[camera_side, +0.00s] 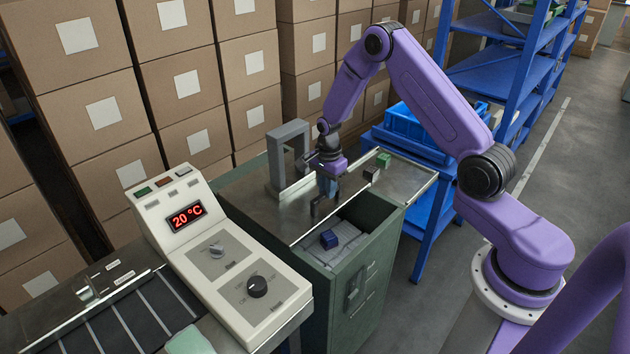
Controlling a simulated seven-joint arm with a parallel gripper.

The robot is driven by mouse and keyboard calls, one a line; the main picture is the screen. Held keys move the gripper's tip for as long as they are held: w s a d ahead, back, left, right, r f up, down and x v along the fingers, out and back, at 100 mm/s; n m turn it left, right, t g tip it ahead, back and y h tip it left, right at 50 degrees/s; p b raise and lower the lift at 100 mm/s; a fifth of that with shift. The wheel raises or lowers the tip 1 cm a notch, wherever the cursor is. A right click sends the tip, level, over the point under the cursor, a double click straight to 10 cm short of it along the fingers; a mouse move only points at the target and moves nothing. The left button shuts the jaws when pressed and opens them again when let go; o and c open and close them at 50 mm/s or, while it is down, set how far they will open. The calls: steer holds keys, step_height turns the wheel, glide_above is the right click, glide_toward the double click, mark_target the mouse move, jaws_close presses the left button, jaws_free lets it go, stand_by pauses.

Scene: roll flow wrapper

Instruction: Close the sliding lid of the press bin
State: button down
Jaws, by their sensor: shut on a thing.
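The press bin (395,262) is a green cabinet with a metal top, in the middle of the side view. Its top is open at the front, and a dark blue block (329,239) shows inside. The sliding lid (302,228) appears as a flat metal plate behind the opening, with a dark upright handle (316,207) near its front edge. My gripper (324,194) points down at this handle and is shut on it. The fingertips are small here, and the exact grip is hard to see.
A grey metal arch (287,155) stands on the top behind the lid. A black block (371,174) and a green block (383,160) sit to the right. A control panel (220,262) reading 20 °C stands at left. Blue shelving (505,65) is behind at right.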

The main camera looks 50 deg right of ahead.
steer(key=s, duration=1.4)
steer(key=shift+s, duration=0.35)
steer(key=c, duration=1.2)
jaws_free()
steer(key=shift+o, duration=0.8)
step_height(320, 180, up, 18)
steer(key=shift+f, duration=0.25)
